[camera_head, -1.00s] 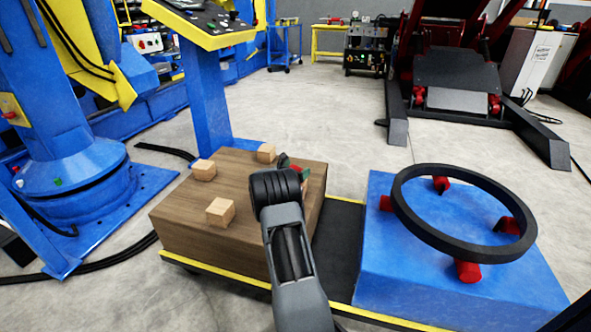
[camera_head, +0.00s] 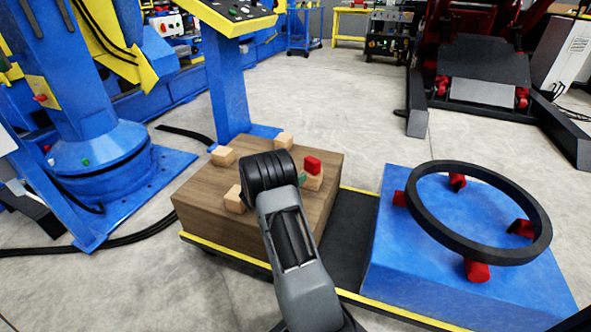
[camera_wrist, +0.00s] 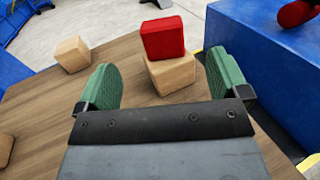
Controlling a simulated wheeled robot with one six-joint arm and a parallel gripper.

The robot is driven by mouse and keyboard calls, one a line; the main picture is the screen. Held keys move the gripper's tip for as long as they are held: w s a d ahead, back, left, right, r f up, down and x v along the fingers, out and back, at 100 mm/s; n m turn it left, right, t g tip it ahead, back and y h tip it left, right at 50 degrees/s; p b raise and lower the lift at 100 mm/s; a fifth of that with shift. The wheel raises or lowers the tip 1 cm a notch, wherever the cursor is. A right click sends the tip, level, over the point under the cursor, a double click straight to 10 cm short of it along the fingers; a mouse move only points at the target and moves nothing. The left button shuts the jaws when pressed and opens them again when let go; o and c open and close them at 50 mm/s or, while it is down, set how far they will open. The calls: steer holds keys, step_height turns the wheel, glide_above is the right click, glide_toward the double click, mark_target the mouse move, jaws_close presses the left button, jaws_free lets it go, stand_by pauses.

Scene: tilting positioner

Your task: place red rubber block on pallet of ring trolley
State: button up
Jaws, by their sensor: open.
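The red rubber block (camera_head: 312,164) rests on top of a small wooden block on the brown pallet (camera_head: 215,207) of the ring trolley (camera_head: 345,240). In the wrist view the red block (camera_wrist: 163,40) sits slightly turned on that wooden block (camera_wrist: 171,74). My gripper (camera_wrist: 163,72) is open, its green fingers spread left and right, with nothing held between them. The red block is just beyond the fingertips. In the head view my wrist hides part of the pallet and most of the gripper.
Other wooden blocks stand on the pallet, at its left (camera_head: 223,156), back (camera_head: 284,140) and near side (camera_head: 234,199). To the right, a blue base (camera_head: 400,271) carries a black ring (camera_head: 539,215) on red supports. A blue console post (camera_head: 232,100) stands behind the pallet.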

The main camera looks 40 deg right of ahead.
steer(key=w+a+r+n+t+y, duration=0.3)
steer(key=a+r+n+t+y, duration=0.15)
steer(key=a+n, duration=0.35)
steer(key=w+a+r+n+t+y, duration=0.4)
steer(key=a+n+t, duration=0.1)
steer(key=n, duration=0.4)
steer(key=s+a+r+n+y, duration=0.25)
steer(key=a+n+y, duration=0.35)
steer(key=a+n, duration=0.55)
steer(key=s+a+n+g+y, duration=0.35)
steer(key=s+a+n, duration=0.35)
steer(key=s+n, duration=0.4)
steer(key=s+a+f+n+g, duration=0.2)
steer(key=s+n+g, duration=0.3)
steer(key=s+n, duration=0.8)
steer(key=shift+s+f, duration=0.25)
steer(key=shift+s, duration=1.05)
steer(key=shift+n, duration=0.25)
